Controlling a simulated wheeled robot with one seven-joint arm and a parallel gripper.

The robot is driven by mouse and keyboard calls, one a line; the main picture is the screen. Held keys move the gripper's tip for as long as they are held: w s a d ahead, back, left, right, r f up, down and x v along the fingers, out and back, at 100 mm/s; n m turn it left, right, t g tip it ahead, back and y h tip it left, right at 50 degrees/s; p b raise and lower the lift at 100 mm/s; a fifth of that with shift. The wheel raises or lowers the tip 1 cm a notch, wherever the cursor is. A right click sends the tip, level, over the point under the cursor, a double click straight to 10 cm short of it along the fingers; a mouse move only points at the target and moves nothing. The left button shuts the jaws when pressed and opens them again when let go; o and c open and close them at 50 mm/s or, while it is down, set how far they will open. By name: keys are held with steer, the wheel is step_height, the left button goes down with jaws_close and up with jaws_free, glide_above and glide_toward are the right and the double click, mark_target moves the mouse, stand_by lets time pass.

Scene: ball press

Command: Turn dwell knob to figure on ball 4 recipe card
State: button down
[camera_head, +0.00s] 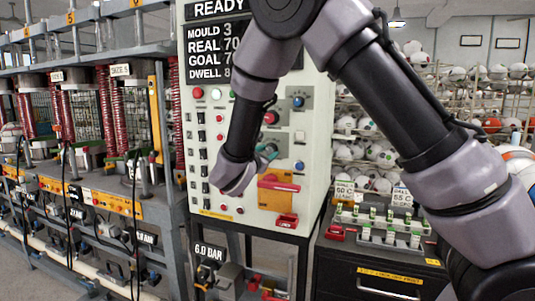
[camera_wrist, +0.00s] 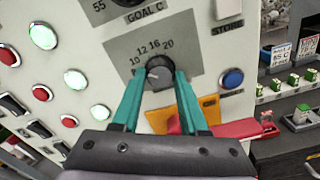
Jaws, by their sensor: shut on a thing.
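The dwell knob (camera_wrist: 160,68) is a dark round dial on a grey plate in the wrist view, with the figures 10, 12, 16 and 20 around its top. My gripper (camera_wrist: 160,76) has its two teal fingers closed on the knob's sides. A pale mark shows on the knob, but I cannot tell exactly which figure it points to. In the head view my gripper (camera_head: 266,152) is against the white control panel (camera_head: 310,118), and my arm hides part of it. The display (camera_head: 213,50) reads READY, MOULD 3 and DWELL 8, its right side covered. I cannot identify the ball 4 recipe card.
A yellow-orange plate (camera_wrist: 208,103) and a red handle (camera_wrist: 238,129) lie just below right of the knob. A blue button (camera_wrist: 232,78) is to the right. Lit buttons and black switches fill the panel's left. A labelled black cabinet (camera_head: 370,270) stands at right.

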steer(key=m, duration=0.6)
stand_by(0.6)
steer(key=shift+c, duration=2.2)
jaws_free()
steer(key=shift+a, duration=0.1)
steer(key=v, duration=1)
steer(key=shift+s, duration=0.4)
steer(key=shift+r, duration=0.1)
